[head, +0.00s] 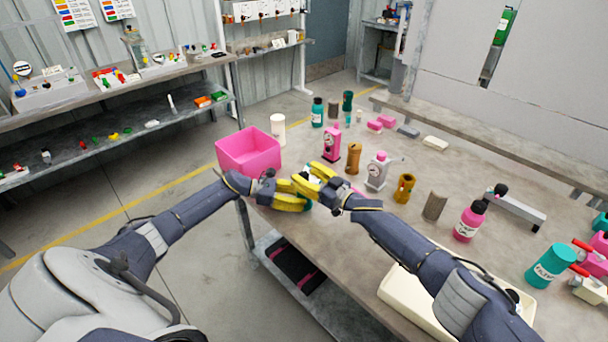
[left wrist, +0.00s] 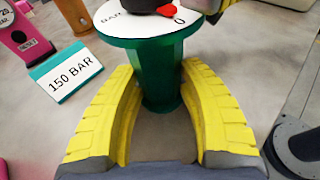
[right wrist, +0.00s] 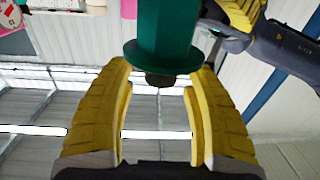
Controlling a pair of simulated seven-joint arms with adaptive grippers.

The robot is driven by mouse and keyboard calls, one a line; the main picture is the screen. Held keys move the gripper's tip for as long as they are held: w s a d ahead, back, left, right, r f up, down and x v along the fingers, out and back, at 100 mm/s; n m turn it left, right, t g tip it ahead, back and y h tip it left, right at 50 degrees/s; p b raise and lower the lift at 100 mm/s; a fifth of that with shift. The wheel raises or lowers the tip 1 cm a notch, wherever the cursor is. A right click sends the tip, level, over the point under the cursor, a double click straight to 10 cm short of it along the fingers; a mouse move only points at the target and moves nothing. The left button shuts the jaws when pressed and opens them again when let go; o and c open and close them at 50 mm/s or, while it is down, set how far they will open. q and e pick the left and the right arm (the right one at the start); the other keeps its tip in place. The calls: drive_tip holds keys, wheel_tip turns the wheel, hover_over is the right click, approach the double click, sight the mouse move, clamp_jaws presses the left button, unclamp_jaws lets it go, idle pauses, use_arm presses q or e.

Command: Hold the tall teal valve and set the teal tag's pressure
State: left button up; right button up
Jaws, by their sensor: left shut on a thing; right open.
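The tall teal valve (left wrist: 162,75) stands upright between the yellow fingers of my left gripper (head: 298,199), which is shut on its body. Its white dial (left wrist: 135,18) faces up, with a red pointer by the 0 and a black knob on top, partly cut off. The teal tag (left wrist: 75,72) reads 150 BAR and stands left of the valve. My right gripper (head: 308,180) is open at the valve's top. In the right wrist view, which is upside down, the dark knob (right wrist: 160,80) lies between or just beyond its fingers, not clearly gripped.
A pink bin (head: 248,152) stands at the table's left edge. Pink pump (head: 331,143), white pump (head: 377,170) and brown cylinders (head: 404,187) stand close behind the grippers. A pink bottle (head: 469,222) and teal bottle (head: 550,263) stand right. A cream tray (head: 397,292) lies under my right arm.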

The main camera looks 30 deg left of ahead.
drive_tip(key=shift+a, duration=0.25)
drive_tip(key=shift+c, duration=0.5)
clamp_jaws()
